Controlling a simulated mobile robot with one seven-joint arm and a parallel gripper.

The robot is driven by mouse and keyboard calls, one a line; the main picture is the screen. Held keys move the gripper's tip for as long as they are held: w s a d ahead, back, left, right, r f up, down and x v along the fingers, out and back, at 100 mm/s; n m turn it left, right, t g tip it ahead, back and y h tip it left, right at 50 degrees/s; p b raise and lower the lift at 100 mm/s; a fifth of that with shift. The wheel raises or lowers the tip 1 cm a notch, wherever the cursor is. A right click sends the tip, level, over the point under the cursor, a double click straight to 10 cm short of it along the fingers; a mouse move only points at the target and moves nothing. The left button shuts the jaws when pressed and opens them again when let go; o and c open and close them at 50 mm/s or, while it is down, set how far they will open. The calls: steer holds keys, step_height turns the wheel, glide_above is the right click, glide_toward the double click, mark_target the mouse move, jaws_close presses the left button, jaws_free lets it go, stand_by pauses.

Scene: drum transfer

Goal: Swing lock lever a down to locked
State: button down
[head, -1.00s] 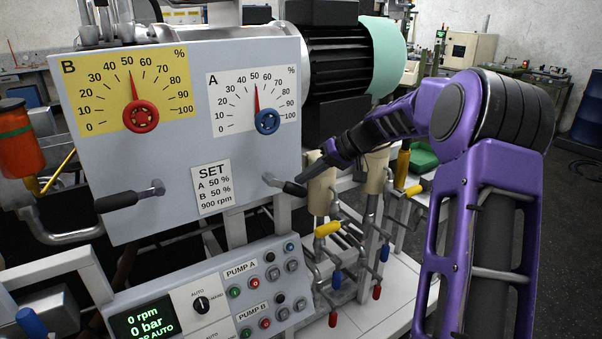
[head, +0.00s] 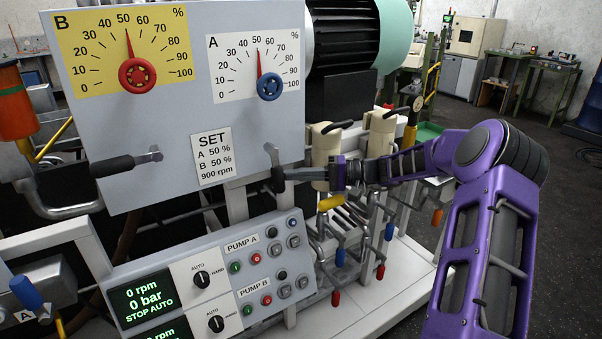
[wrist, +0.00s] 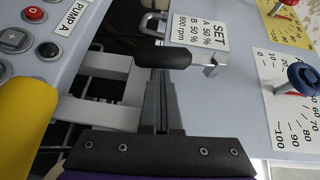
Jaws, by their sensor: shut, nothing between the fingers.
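Lock lever a (head: 276,180) is on the grey panel below the blue knob of dial A. It hangs nearly straight down from its metal pivot, black grip lowest. My gripper (head: 287,174) reaches in from the right with its fingers shut and nothing between them. Its tips are at the right side of the grip and seem to touch it; they partly cover the grip. In the wrist view, the lever's black grip (wrist: 163,57) lies across the tips of the shut fingers (wrist: 160,85).
A second black-handled lever (head: 113,167) on the panel's left points left. Dial A's blue knob (head: 270,86) and dial B's red knob (head: 137,75) are above. The pump control box (head: 215,290) is below. Cream cylinders (head: 325,145) with handles stand close to my gripper.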

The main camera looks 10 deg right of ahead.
steer(key=shift+s+a+f+m+y, duration=0.1)
steer(key=shift+a+f+m+y, duration=0.2)
steer(key=shift+a+y, duration=0.1)
stand_by(0.6)
